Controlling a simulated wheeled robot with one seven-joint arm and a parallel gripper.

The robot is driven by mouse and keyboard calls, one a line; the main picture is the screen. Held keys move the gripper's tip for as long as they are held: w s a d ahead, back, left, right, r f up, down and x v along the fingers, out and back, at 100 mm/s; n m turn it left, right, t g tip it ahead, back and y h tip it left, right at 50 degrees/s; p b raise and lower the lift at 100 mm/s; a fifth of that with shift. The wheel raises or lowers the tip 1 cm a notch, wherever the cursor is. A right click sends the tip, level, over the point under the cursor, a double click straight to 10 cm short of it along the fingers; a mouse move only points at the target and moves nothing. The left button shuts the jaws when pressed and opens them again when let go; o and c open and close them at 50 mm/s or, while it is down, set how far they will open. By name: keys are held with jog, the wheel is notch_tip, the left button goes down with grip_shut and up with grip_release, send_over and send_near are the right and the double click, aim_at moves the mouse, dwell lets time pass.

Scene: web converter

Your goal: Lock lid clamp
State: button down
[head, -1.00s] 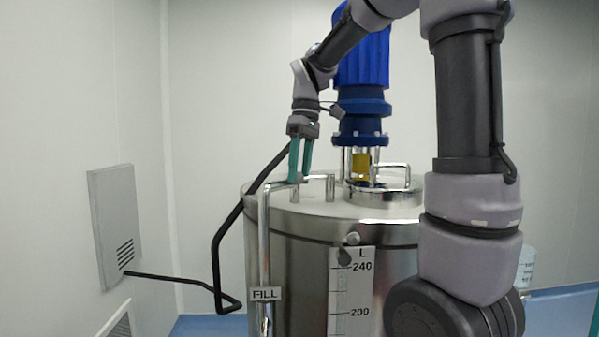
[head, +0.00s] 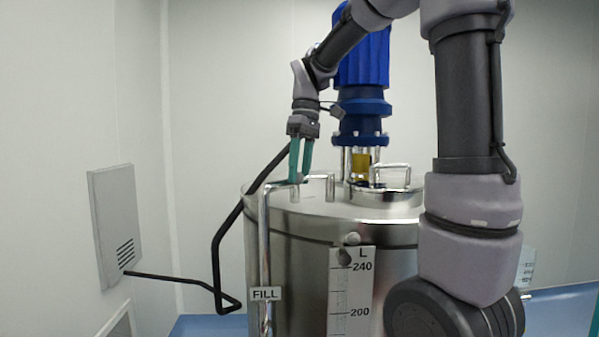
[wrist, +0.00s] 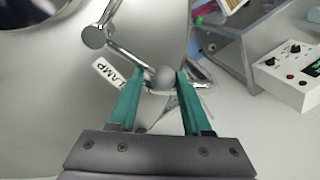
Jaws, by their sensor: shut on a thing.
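My gripper (head: 299,181) reaches down at the left part of the steel tank's lid (head: 345,207). In the wrist view, the teal fingers of my gripper (wrist: 154,84) stand on either side of a grey ball knob (wrist: 165,77) and are shut on it. The knob is on the clamp lever, whose thin metal rod (wrist: 124,53) runs up and left toward a round grey end piece (wrist: 92,37). A white label (wrist: 108,72) partly reading "LAMP" lies beside the rod. In the head view the knob is hidden by the fingers.
A blue motor (head: 361,80) stands upright on the lid. A FILL pipe (head: 264,235) and a lid handle (head: 390,168) rise close by. A black bent hose (head: 216,255) hangs at left. The wrist view shows a white control box (wrist: 285,75) at right.

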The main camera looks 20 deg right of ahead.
jog(key=shift+s, duration=0.2)
dwell(0.3)
jog(key=s+n, duration=0.1)
jog(key=n, duration=0.1)
jog(key=s+n, duration=0.1)
jog(key=n, duration=0.1)
jog(key=shift+s+d+g+h, duration=0.25)
jog(key=shift+d+g+h, duration=0.05)
jog(key=shift+d, duration=0.1)
jog(key=s+n, duration=0.1)
jog(key=s+d+n, duration=0.1)
jog(key=n, duration=0.1)
jog(key=shift+d+h, duration=0.2)
jog(key=shift+h, duration=0.1)
jog(key=n, duration=0.1)
jog(key=s+d+n, duration=0.1)
jog(key=n, duration=0.1)
jog(key=d+n, duration=0.1)
jog(key=shift+s+d+n+h, duration=0.2)
jog(key=shift+s+n+h, duration=0.15)
jog(key=shift+n+h, duration=0.05)
jog(key=shift+s+d+n, duration=0.25)
jog(key=shift+d+n, duration=0.6)
jog(key=shift+n, duration=0.55)
jog(key=shift+h, duration=0.3)
jog(key=shift+d, duration=0.1)
jog(key=shift+c, duration=1.9)
grip_release()
